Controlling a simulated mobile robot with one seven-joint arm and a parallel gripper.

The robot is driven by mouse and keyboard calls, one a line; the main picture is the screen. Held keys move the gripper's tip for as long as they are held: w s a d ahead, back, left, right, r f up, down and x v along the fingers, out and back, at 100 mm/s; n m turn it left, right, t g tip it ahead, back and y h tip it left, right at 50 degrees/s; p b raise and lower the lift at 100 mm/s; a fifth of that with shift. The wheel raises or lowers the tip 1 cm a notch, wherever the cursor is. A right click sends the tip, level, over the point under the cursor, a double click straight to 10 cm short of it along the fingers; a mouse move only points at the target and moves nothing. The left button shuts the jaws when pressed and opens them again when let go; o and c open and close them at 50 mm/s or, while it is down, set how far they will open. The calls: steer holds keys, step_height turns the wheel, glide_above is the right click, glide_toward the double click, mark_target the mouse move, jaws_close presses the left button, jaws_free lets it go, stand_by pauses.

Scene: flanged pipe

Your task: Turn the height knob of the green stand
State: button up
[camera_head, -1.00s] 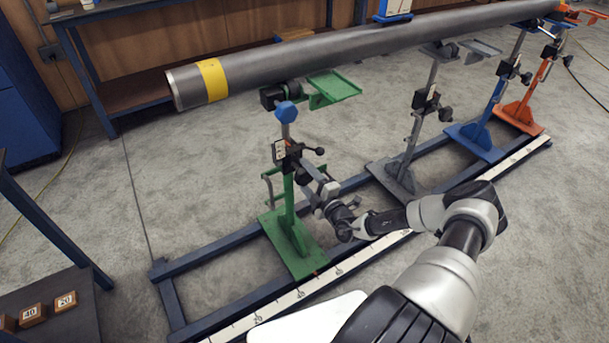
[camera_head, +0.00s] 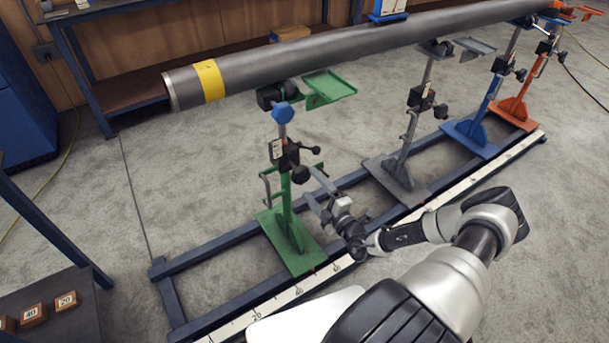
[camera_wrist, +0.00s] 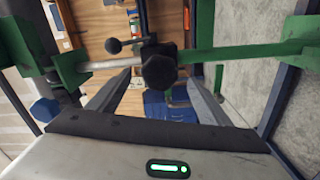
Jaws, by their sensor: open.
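The green stand (camera_head: 285,215) stands on the blue rail frame, under the yellow-banded end of the pipe. A dark round knob (camera_head: 301,174) sits on its black clamp (camera_head: 284,154), with a ball-ended lever (camera_head: 316,150) above it. My gripper (camera_head: 313,183) is open, just right of and in front of the knob. In the wrist view the knob (camera_wrist: 159,72) lies between the two fingers in the picture, towards their tips. Bare space shows beside it, and I see no finger touching it. The ball of the lever (camera_wrist: 113,46) shows at its upper left.
The grey pipe (camera_head: 350,47) rests across the stands. A grey stand (camera_head: 398,180), a blue stand (camera_head: 472,130) and an orange stand (camera_head: 520,108) stand to the right. A white scale strip (camera_head: 420,210) runs along the rail. Open floor lies left of the frame.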

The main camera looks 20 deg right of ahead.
steer(key=s+d+p, duration=0.1)
steer(key=s+d, duration=0.1)
steer(key=s, duration=0.8)
